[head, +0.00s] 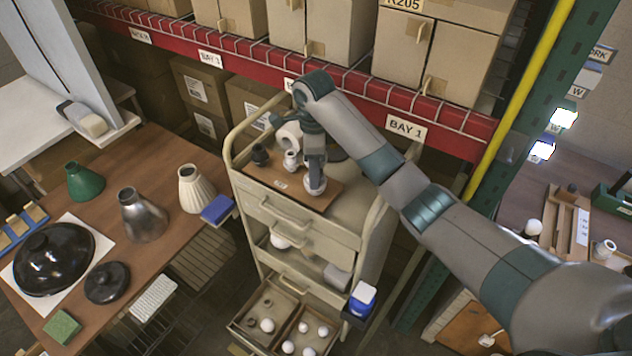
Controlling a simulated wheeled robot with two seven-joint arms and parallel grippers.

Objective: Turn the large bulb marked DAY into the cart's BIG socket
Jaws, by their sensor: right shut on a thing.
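My right arm comes in from the right and reaches down over the cart's top. My right gripper (316,172) points down there, shut on a pale rounded bulb (316,187), just above or at the brown board (272,175). No DAY mark can be read, and the gripper hides part of the bulb. A dark socket (260,156) and a small white socket (291,160) stand on the board, left of the gripper. I cannot tell which socket is BIG, nor whether the bulb touches one. My left gripper is not in view.
The beige cart (333,228) has an open lower drawer (270,307) with several white bulbs. A blue-and-white box (362,298) hangs at its right side. The left table (160,165) holds lamp shades and dark parts. A red shelf beam (355,85) runs behind the cart.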

